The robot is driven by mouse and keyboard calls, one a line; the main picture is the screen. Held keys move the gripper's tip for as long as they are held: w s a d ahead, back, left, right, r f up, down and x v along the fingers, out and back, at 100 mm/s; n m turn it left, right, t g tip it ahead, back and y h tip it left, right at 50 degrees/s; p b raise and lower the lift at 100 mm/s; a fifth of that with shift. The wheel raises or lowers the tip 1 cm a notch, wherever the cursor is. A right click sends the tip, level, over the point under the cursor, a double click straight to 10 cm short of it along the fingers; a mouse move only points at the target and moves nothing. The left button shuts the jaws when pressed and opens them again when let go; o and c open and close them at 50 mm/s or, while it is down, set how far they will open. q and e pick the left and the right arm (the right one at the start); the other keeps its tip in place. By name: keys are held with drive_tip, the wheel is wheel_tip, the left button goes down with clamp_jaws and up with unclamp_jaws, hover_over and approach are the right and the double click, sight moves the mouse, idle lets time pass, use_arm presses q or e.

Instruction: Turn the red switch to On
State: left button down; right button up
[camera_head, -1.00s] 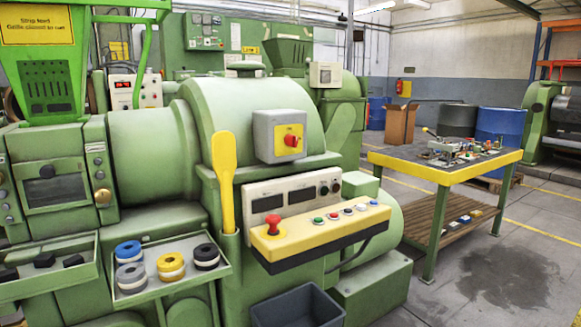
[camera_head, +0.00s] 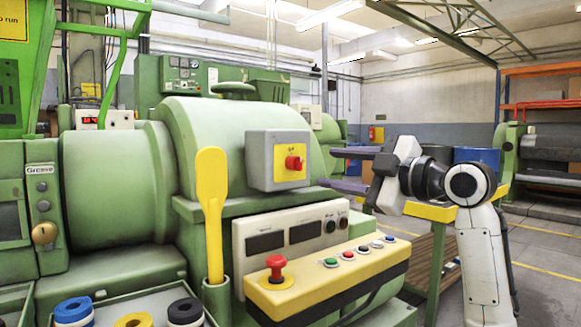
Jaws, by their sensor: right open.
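The red switch (camera_head: 294,162) is a rotary knob on a yellow plate, on the front of a grey box (camera_head: 262,160) fixed to the green extruder (camera_head: 190,140). My right gripper (camera_head: 332,169) is to the right of the box, at about the knob's height. Its two dark fingers point left, one above the other, with a gap between them and nothing held. The fingertips look apart from the box. The knob's On and Off marks are too small to read. My left gripper is not in view.
Below the box is a yellow control panel (camera_head: 330,280) with a red mushroom button (camera_head: 276,268) and several small buttons. A yellow paddle (camera_head: 212,205) stands upright in a holder to the left. Tape rolls (camera_head: 186,311) lie in a tray at the lower left.

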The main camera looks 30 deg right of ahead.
sight(296, 163)
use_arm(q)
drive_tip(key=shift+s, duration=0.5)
use_arm(e)
drive_tip(key=w+a, duration=0.1)
drive_tip(key=w, duration=0.8)
drive_tip(key=shift+a, duration=0.4)
drive_tip(key=c, duration=1)
